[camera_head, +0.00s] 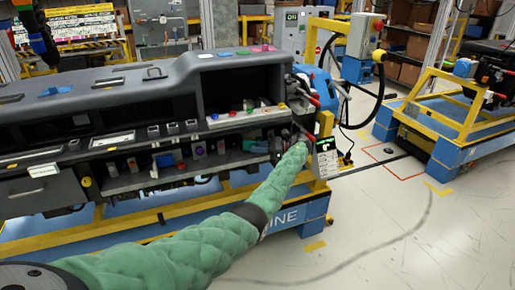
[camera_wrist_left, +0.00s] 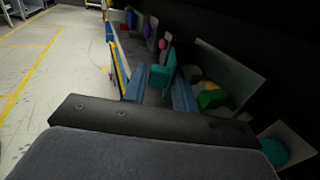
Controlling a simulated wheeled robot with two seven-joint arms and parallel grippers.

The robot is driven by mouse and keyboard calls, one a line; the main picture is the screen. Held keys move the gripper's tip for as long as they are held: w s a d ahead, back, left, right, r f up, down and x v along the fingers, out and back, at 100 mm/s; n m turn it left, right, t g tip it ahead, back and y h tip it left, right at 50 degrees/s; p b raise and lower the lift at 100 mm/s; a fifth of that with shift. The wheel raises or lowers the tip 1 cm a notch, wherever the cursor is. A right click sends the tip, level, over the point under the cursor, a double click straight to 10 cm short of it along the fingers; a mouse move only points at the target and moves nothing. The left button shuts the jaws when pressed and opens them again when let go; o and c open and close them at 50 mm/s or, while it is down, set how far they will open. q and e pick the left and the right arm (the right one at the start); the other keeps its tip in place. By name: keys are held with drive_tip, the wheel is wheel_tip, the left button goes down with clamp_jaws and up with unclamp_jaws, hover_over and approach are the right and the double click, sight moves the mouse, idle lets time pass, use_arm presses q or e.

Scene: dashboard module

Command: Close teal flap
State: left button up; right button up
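My left arm reaches in from the lower left of the head view, and my left gripper (camera_head: 304,137) is at the right end of the grey dashboard module (camera_head: 130,82). In the left wrist view, the two blue-grey fingers of my left gripper (camera_wrist_left: 158,88) stand apart. A small teal piece, which looks like the flap (camera_wrist_left: 162,72), stands upright between or just beyond them, nearer the right finger. I cannot tell whether they touch. The flap is too small or hidden to make out in the head view. My right gripper is out of view.
A blue and yellow stand (camera_head: 300,215) carries the module. A black hose (camera_head: 378,100) hangs behind it.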

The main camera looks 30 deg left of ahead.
use_arm(q)
drive_tip(key=shift+o, duration=0.9)
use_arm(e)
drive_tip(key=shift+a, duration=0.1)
use_arm(q)
drive_tip(key=shift+w+d, duration=0.1)
drive_tip(key=shift+d, duration=0.1)
drive_tip(key=b+v, duration=0.2)
drive_tip(key=v, duration=0.5)
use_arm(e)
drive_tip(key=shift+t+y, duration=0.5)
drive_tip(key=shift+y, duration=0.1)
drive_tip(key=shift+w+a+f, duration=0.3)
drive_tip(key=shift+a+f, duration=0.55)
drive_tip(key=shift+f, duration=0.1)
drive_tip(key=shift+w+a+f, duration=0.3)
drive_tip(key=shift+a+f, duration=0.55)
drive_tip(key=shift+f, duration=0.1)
use_arm(q)
drive_tip(key=shift+d, duration=0.15)
drive_tip(key=shift+c, duration=0.3)
